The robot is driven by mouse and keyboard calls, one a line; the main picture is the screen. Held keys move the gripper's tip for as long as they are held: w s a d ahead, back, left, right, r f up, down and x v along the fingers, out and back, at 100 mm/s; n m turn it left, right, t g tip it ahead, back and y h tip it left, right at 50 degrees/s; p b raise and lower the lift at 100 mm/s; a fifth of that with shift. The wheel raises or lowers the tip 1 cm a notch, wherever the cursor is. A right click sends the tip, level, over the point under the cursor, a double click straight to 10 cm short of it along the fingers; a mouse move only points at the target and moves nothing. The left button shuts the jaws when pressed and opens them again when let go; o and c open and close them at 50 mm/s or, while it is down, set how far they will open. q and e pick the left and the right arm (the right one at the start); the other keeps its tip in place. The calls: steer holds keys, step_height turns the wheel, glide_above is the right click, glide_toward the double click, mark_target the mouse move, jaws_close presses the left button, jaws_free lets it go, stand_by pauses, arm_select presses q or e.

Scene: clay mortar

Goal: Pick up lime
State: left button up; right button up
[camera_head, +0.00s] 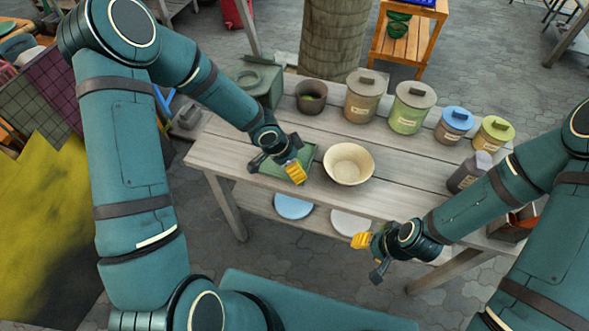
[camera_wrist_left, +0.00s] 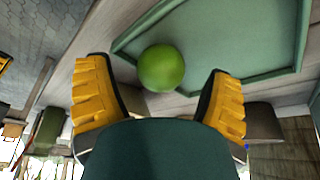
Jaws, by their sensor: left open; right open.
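The lime (camera_wrist_left: 161,67) is a round green fruit. In the left wrist view it sits at the near edge of a green tray (camera_wrist_left: 245,80), between the two yellow-padded fingers. My left gripper (camera_wrist_left: 158,88) is open around it, with a gap to each finger. In the head view my left gripper (camera_head: 279,171) is low over the tray (camera_head: 306,151), and the lime is hidden there. My right gripper (camera_head: 367,257) is open and empty in front of the table's front edge.
A cream bowl (camera_head: 348,164) stands right of the tray. A dark pot (camera_head: 310,98), lidded jars (camera_head: 362,98) and a dark bottle (camera_head: 468,173) stand on the wooden table (camera_head: 400,165). A green box-like object (camera_head: 262,85) is at the back left.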

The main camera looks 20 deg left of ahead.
arm_select(q)
steer(key=shift+w+d+f, duration=0.15)
steer(key=shift+d+f, duration=0.05)
steer(key=shift+f, duration=0.4)
steer(key=c, duration=1.3)
steer(key=shift+o, duration=0.2)
steer(key=shift+r, duration=0.1)
